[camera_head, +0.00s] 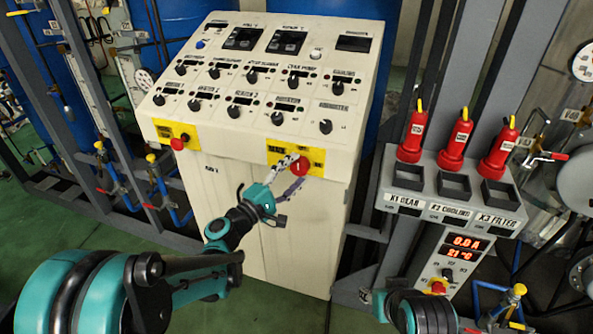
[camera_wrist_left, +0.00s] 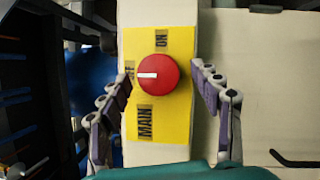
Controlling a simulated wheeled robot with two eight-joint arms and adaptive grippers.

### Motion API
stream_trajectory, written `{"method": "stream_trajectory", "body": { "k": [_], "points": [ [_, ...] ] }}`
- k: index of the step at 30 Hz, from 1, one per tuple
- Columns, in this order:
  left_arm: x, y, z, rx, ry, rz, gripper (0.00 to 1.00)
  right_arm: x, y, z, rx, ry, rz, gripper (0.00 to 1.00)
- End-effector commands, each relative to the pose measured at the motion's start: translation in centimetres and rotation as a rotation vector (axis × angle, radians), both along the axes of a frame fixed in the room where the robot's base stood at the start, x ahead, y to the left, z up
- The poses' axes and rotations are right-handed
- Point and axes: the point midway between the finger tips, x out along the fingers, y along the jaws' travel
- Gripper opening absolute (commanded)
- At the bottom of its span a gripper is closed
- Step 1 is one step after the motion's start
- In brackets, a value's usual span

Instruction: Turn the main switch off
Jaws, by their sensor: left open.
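The main switch is a red round knob (camera_head: 300,166) on a yellow plate (camera_head: 279,153), low on the front of a white control cabinet. In the left wrist view the knob (camera_wrist_left: 158,75) is upright in front of me, beside the labels ON and MAIN. Its white mark points left, toward a partly hidden label. My left gripper (camera_head: 294,172) is open, with a finger on each side of the knob. In the left wrist view a gap shows between the knob and each finger of the gripper (camera_wrist_left: 162,79). My right gripper does not show.
Another red knob (camera_head: 178,143) sits on a yellow plate at the cabinet's left. Several black dials cover the sloped top.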

Motion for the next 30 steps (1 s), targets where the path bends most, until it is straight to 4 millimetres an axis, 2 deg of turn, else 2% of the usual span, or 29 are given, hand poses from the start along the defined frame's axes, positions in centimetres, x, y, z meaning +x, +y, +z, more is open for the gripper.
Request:
{"method": "stream_trajectory", "body": {
  "k": [9,15,21,30],
  "points": [
    [-5.1,4.4,-0.8,0.0,-0.001,0.003,0.64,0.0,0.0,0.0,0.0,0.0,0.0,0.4],
    [-7.5,6.4,-1.2,0.0,0.0,0.001,0.64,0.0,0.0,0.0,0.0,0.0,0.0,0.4],
    [-8.3,7.0,-1.3,0.0,0.0,-0.001,0.64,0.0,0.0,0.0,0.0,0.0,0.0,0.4],
    [-8.3,6.9,-1.3,0.0,0.0,-0.001,0.64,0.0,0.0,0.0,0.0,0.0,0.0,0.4]
  ]
}}
